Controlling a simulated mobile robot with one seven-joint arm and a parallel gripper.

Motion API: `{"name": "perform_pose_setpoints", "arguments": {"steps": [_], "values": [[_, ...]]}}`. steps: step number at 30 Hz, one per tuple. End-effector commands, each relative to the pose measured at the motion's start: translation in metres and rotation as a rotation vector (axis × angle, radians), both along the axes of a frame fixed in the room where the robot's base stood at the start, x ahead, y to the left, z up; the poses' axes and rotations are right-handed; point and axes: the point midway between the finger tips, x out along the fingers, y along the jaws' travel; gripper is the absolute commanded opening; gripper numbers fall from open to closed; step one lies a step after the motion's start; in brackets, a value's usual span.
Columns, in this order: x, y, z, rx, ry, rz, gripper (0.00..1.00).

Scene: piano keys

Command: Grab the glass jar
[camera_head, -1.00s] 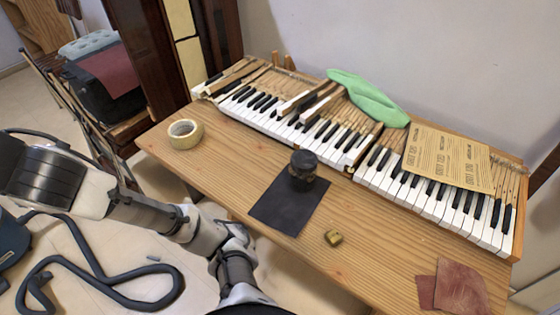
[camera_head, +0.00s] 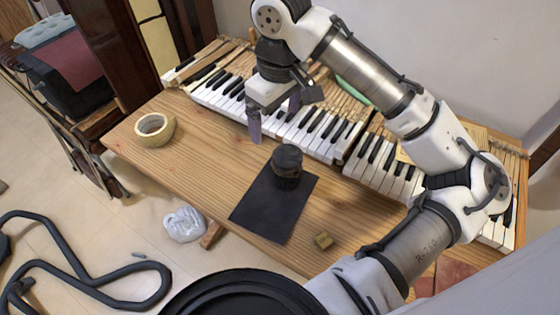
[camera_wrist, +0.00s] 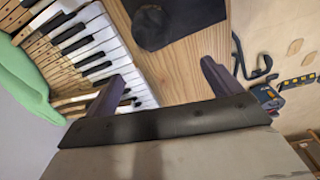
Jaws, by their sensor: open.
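The jar (camera_head: 287,166) is dark, almost black, with a round lid, and stands upright on a black sheet (camera_head: 262,214) on the wooden table. My gripper (camera_head: 274,122) is open and empty, fingers pointing down, above and behind the jar near the piano keys. In the wrist view the jar (camera_wrist: 152,27) and the black sheet (camera_wrist: 200,12) are at the top, beyond my two parted fingers (camera_wrist: 163,84). The fingers are apart from the jar. The dark surface hides what is inside it.
Piano keys (camera_head: 219,92) line the table's back. The table (camera_head: 200,162) is clear between tape and sheet.

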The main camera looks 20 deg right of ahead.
Motion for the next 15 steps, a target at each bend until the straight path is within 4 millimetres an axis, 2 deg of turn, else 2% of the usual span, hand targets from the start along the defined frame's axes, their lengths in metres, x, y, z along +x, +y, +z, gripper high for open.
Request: {"name": "perform_pose_setpoints", "arguments": {"steps": [1,5,15], "values": [[-0.008,-0.01,0.0,-0.013,0.031,-0.021,0.91],[-0.018,-0.02,-0.009,-0.021,0.07,-0.04,0.91],[-0.018,-0.019,-0.072,-0.019,0.07,-0.04,0.91]]}}
